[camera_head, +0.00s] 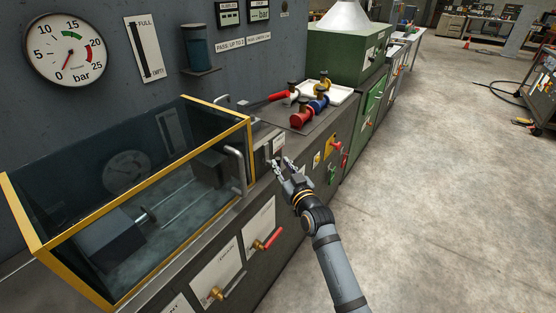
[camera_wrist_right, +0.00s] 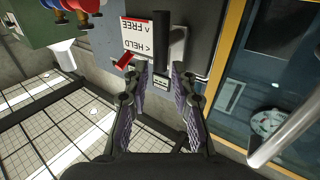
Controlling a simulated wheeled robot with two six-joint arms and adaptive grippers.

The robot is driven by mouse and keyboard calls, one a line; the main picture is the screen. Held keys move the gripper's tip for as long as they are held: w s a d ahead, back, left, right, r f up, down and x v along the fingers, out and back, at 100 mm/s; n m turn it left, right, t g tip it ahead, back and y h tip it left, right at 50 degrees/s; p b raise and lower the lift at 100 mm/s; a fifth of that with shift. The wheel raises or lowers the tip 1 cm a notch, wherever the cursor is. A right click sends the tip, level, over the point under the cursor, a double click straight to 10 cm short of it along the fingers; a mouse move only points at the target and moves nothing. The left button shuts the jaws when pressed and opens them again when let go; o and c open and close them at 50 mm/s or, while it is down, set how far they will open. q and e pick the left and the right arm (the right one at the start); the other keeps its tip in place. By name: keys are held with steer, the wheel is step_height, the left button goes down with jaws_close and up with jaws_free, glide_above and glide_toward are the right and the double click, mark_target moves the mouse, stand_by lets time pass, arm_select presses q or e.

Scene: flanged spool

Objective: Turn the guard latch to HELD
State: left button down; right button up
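The guard latch plate (camera_wrist_right: 135,38) shows in the right wrist view as a small white label reading FREE and HELD, with arrows. A dark upright bar (camera_wrist_right: 160,32) stands beside it, and a small red tab (camera_wrist_right: 125,59) sits at the label's lower edge. I cannot tell for sure which position the latch is in. My right gripper (camera_wrist_right: 162,78) is open, its two fingers apart just short of the bar, with nothing visibly held. In the head view my right gripper (camera_head: 283,164) is at the panel beside the guard, partly covering the latch. My left gripper is not in view.
The yellow-framed glass guard (camera_head: 130,190) with a metal handle (camera_head: 235,170) stands left of the latch. Red and blue valve fittings (camera_head: 302,116) and a red lever (camera_head: 278,96) are behind. Another red-handled valve (camera_head: 268,241) is on the front panel.

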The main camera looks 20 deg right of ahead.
mark_target(279, 161)
steer(key=shift+w+a, duration=0.15)
steer(key=shift+w, duration=1.65)
jaws_close()
